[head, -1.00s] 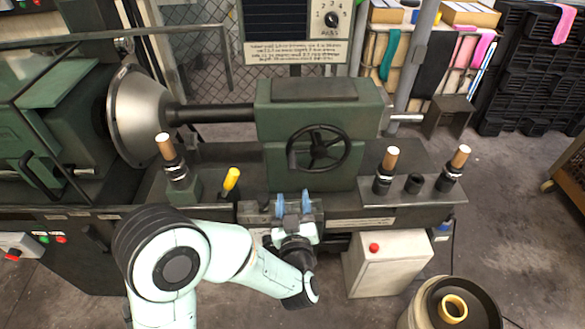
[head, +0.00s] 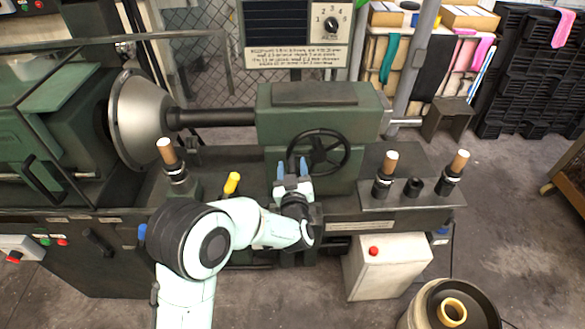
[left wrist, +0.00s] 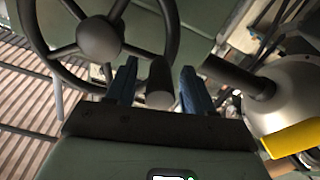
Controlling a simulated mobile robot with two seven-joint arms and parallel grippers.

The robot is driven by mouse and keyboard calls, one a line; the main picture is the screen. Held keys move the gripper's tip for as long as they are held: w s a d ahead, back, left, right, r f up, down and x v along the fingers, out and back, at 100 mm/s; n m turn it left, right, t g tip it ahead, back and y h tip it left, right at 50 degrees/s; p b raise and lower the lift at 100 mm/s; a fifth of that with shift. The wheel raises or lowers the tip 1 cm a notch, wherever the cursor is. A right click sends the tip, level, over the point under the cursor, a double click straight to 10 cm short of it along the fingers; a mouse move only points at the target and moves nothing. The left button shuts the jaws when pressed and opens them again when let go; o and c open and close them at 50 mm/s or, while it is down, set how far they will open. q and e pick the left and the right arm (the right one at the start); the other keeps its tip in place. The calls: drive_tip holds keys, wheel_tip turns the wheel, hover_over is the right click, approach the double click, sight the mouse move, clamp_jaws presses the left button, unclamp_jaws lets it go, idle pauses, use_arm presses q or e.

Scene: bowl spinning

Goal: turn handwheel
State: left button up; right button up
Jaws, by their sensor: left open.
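The black handwheel (head: 319,153) with its spokes and round hub is on the front of the green machine housing. It also shows at the upper left of the left wrist view (left wrist: 99,39). My left gripper (head: 292,168) is open, its blue fingers pointing up at the lower left of the wheel's rim. In the left wrist view a dark cylindrical handle (left wrist: 159,84) shows between the two fingers (left wrist: 160,85), with gaps beside it. I cannot tell whether the fingers touch it. My right gripper is not in view.
A yellow-topped lever (head: 232,183) stands left of my left gripper. Wooden-topped posts stand on the machine bed, at the left (head: 167,152) and right (head: 390,163). A large metal bowl (head: 140,118) is at the left. A white box with a red button (head: 374,251) stands below right.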

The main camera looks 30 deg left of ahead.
use_arm(q)
clamp_jaws()
drive_tip(key=shift+r, duration=0.15)
